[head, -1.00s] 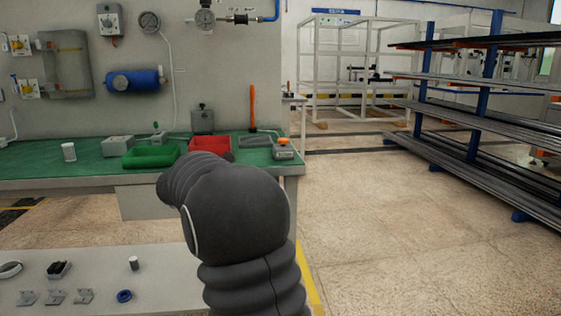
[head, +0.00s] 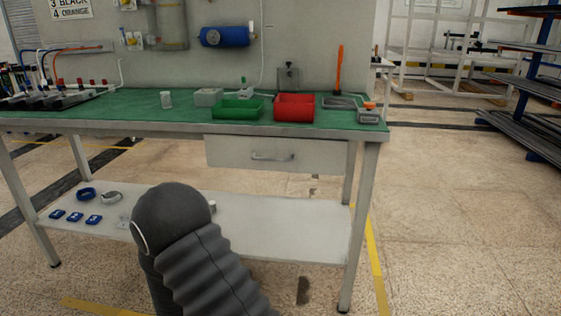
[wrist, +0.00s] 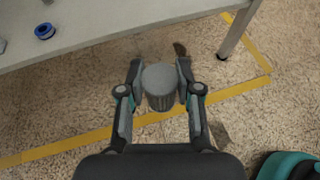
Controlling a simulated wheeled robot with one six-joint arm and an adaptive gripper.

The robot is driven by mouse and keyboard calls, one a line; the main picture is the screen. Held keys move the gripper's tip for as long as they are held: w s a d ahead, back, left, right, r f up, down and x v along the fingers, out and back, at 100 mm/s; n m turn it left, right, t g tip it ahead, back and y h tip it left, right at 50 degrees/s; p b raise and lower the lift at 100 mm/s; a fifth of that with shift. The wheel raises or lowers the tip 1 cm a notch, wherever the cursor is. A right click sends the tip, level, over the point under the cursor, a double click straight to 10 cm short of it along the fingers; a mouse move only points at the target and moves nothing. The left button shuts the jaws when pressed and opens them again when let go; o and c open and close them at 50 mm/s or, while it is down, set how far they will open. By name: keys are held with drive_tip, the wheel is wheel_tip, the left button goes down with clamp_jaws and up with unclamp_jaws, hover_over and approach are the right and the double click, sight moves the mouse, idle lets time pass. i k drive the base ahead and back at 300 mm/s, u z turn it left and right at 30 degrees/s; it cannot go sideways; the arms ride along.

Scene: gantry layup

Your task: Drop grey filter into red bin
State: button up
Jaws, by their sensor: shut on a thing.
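The grey filter (wrist: 160,88) is a ribbed cylinder with a flat round top. It is held between the two fingers of my gripper (wrist: 160,72), which is shut on it, above the floor and in front of the lower shelf's edge. The red bin (head: 294,108) sits on the green bench top, right of centre in the head view, and its open top faces up. The red bin is not in the wrist view. In the head view my gripper and the held filter are hidden behind my dark arm sleeve.
A green bin (head: 238,109) stands just left of the red bin. The lower shelf (head: 290,235) holds small parts, including a blue ring (wrist: 45,31).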

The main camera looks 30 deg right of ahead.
sight(302, 116)
drive_tip(key=u, duration=1.3)
drive_tip(key=i, duration=1)
drive_tip(key=z, duration=2.65)
